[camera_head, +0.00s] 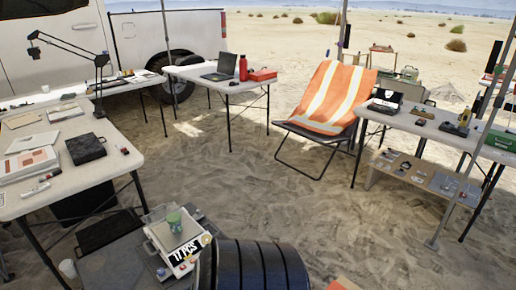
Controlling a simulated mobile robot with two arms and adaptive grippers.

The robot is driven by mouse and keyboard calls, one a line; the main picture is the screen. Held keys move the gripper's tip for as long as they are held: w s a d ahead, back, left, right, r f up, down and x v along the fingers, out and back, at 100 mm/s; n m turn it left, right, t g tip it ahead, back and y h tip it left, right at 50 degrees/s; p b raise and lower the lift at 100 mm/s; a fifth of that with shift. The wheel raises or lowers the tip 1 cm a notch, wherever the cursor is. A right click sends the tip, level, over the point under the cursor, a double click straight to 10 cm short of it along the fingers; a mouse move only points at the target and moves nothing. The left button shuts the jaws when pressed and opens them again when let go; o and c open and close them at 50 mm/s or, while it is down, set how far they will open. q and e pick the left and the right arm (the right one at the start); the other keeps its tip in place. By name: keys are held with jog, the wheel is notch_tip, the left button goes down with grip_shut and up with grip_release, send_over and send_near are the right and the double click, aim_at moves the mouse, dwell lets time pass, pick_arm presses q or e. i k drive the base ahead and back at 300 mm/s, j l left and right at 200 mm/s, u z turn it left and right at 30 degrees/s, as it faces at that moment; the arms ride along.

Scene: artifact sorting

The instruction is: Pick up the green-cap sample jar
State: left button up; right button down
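The sample jar with the green cap (174,219) stands upright on a small scale-like device (157,236) at the lower left of the head view. The jar's body is pale and small in the picture.
A black ribbed rounded object (252,266) stands right of the scale. A white table (110,166) with papers and a black case (86,148) is at left. More tables and an orange-draped chair (334,97) stand farther back. Open sand (330,215) lies between.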

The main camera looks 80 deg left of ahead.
aim_at(176, 229)
jog(key=k+u, duration=0.1)
jog(key=u, duration=0.35)
jog(key=k+u, duration=0.15)
jog(key=u, duration=0.3)
jog(key=k+u, duration=0.1)
jog(key=u, duration=2.2)
